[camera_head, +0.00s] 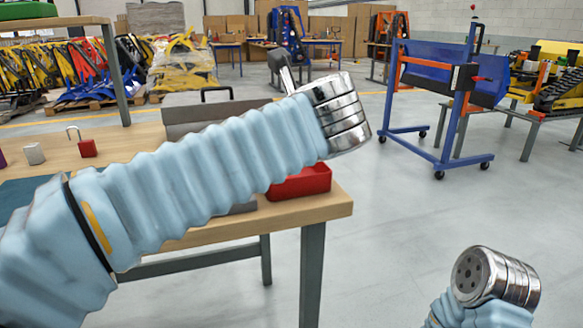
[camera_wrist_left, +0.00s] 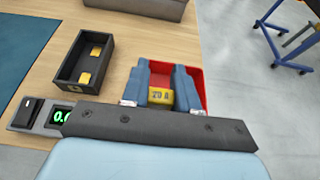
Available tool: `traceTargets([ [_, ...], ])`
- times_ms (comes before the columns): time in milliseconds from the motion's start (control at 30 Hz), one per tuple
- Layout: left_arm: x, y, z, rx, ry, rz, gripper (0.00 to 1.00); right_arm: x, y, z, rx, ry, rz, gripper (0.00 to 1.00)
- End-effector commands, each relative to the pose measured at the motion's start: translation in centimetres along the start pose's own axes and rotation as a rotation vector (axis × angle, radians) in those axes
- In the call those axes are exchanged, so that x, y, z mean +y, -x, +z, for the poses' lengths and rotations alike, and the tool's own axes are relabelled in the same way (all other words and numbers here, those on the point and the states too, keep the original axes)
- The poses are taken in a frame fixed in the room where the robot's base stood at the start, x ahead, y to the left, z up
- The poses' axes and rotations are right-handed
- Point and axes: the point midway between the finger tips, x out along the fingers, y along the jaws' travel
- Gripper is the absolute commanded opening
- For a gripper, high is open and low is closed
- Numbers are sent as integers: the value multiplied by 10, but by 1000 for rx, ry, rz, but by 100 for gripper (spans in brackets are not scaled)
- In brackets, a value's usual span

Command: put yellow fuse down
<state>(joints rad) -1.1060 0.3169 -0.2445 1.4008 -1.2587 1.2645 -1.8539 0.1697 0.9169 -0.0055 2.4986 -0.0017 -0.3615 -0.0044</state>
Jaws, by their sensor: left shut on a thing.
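My left gripper (camera_wrist_left: 161,84) shows in the left wrist view with two blue-grey fingers, shut on a yellow fuse (camera_wrist_left: 160,97) marked "20 A". It is over the red tray (camera_wrist_left: 205,88); I cannot tell the height of the fuse above the tray floor. The red tray (camera_head: 305,181) also shows in the head view at the table corner, partly behind my left arm, which hides the fuse there. A black tray (camera_wrist_left: 62,78) to the left holds two more yellow fuses (camera_wrist_left: 90,66). My right wrist is at the lower right of the head view, with no fingers visible.
A device with a green display (camera_wrist_left: 61,116) sits near the black tray. A red padlock (camera_head: 88,149) and a silver padlock (camera_head: 35,154) are on the wooden table (camera_head: 325,205). A blue wheeled frame (camera_head: 445,150) stands to the right on open grey floor.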

Motion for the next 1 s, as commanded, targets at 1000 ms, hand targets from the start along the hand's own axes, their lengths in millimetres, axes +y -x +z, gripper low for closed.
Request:
traceTargets([
  [1000, -29, -41, -62, 0, 2, 0, 38, 5, -21, 2, -6, 2, -6, 0],
])
